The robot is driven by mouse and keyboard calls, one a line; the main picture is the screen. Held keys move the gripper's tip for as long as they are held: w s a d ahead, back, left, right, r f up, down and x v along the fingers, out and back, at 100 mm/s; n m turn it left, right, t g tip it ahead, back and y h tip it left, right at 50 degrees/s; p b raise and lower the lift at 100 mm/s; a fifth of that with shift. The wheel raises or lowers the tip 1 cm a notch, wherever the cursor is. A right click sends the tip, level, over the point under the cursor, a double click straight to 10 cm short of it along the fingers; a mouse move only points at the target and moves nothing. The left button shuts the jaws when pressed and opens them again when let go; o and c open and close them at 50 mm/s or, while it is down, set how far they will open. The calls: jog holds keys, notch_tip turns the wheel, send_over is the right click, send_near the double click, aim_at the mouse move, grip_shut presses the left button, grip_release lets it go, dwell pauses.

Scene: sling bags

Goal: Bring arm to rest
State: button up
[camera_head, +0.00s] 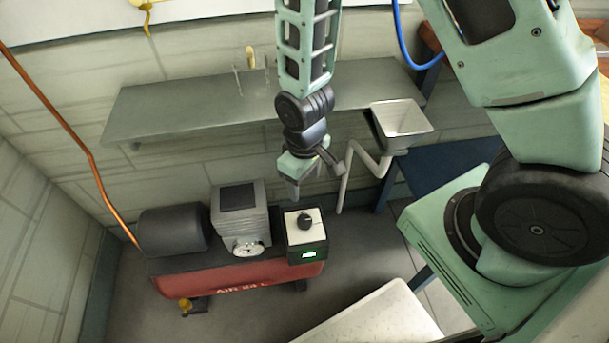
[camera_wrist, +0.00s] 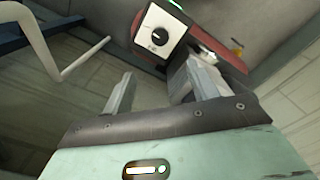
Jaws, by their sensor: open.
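My gripper (camera_head: 309,178) hangs at the end of my pale green arm, in the middle of the head view, in front of the wall shelf and above a red air compressor. In the wrist view my gripper (camera_wrist: 160,85) shows two grey fingers set apart, with nothing between them. The control box (camera_head: 305,236) with a black knob and a green display sits on the right end of the compressor, below my gripper. The same box (camera_wrist: 160,30) shows beyond the fingertips in the wrist view, apart from them.
The red compressor (camera_head: 238,279) stands on the floor by the wall. A grey shelf (camera_head: 190,107) runs along the wall, with a white basin (camera_head: 404,118) and bent pipe (camera_head: 374,162) at its right. A white surface (camera_head: 380,322) lies at the bottom. A copper pipe (camera_head: 78,140) is at left.

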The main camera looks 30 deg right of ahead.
jog(key=shift+r, duration=0.1)
dwell(0.5)
jog(key=s+a+r+p, duration=0.2)
jog(key=s+r+p, duration=0.2)
jog(key=r, duration=0.7)
jog(key=s+a+r+n+p, duration=0.1)
jog(key=s+r+p, duration=0.3)
jog(key=r, duration=0.7)
jog(key=s+a+r+n+p, duration=0.1)
jog(key=s+a+r+p, duration=0.2)
jog(key=r, duration=0.8)
jog(key=shift+s+a+y+p, duration=0.2)
jog(key=shift+s+y+p, duration=0.15)
jog(key=shift+s, duration=0.9)
